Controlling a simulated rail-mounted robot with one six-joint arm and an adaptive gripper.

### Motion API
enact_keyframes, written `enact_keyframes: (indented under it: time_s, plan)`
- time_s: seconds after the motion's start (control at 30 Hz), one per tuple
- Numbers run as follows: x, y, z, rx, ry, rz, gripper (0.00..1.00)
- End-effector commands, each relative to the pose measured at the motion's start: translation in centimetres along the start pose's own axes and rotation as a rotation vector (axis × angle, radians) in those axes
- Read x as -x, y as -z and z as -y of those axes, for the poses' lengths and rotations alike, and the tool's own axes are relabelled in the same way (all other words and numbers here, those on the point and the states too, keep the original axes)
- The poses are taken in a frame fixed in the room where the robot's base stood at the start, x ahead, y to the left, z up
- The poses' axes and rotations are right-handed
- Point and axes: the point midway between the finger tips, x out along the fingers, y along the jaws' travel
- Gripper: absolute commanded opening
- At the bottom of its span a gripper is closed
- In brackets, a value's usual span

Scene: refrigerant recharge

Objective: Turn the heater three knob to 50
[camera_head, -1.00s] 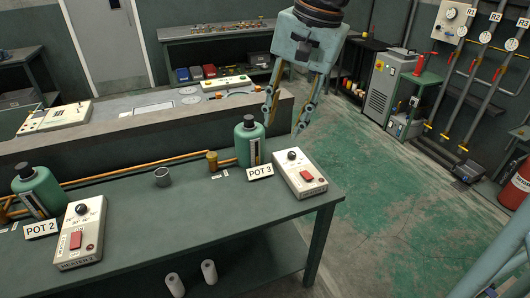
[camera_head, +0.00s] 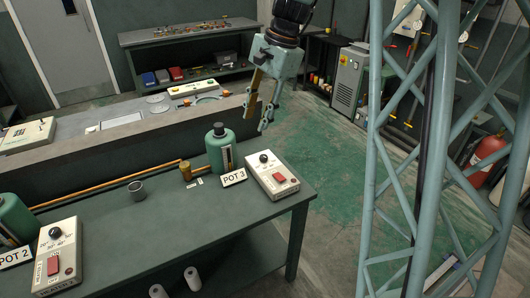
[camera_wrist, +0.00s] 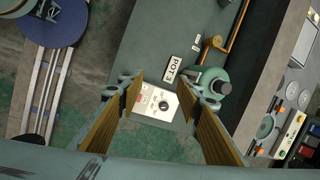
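The heater beside the POT 3 label is a cream box (camera_head: 283,187) with a black knob (camera_head: 264,157) and a red switch (camera_head: 279,178), at the right end of the green table. In the wrist view the heater box (camera_wrist: 144,104) and its knob (camera_wrist: 164,105) show between my fingers. The number the knob points to is too small to read. My gripper (camera_head: 256,124) is open and empty, above and behind the heater and apart from it. In the wrist view its fingers (camera_wrist: 163,108) are spread wide.
The green pot (camera_head: 219,152) with the POT 3 sign (camera_head: 233,177) stands just left of the heater. Floor right of the table (camera_head: 335,180) is clear.

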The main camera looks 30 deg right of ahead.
Motion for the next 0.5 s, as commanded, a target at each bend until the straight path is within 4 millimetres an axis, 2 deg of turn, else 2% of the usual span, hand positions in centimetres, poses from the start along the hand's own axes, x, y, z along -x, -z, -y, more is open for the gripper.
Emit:
enact_keyframes:
  time_s: [0.5]
  plan:
    - [-4.4,7.8,2.9,-0.27,0.0,0.051,0.33]
